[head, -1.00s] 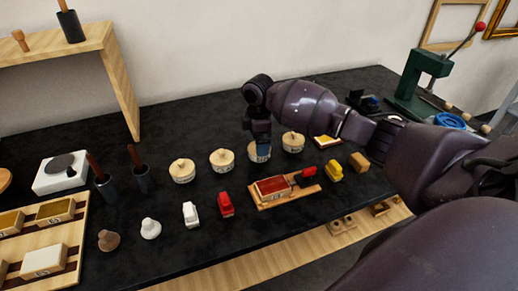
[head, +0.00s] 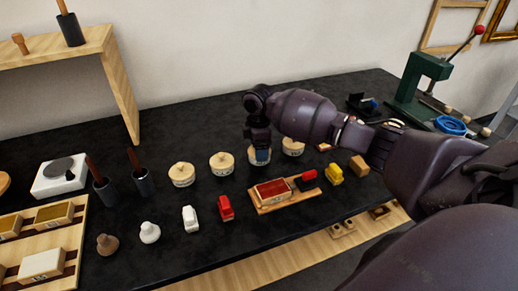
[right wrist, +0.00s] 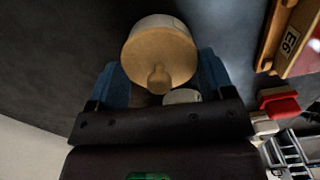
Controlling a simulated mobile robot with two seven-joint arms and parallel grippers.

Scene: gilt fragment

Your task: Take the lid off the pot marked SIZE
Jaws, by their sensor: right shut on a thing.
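Several round pots with pale wooden knobbed lids stand in a row on the black bench. My right gripper (head: 260,157) points down over the third pot from the left (head: 252,158), its blue fingers partly hiding it. In the right wrist view, the fingers (right wrist: 163,78) lie on either side of a wooden lid (right wrist: 158,52) with a knob, and they are shut on it. The lid sits on its pale pot (right wrist: 160,19). The lettering on the pots is too small to read, so I cannot tell which says SIZE. My left gripper is out of view.
Two lidded pots (head: 181,174) (head: 221,163) stand left of the gripper, and another (head: 293,146) is close to its right. A wooden tray (head: 286,204) with a red block lies in front. A green press (head: 423,82) stands at the back right.

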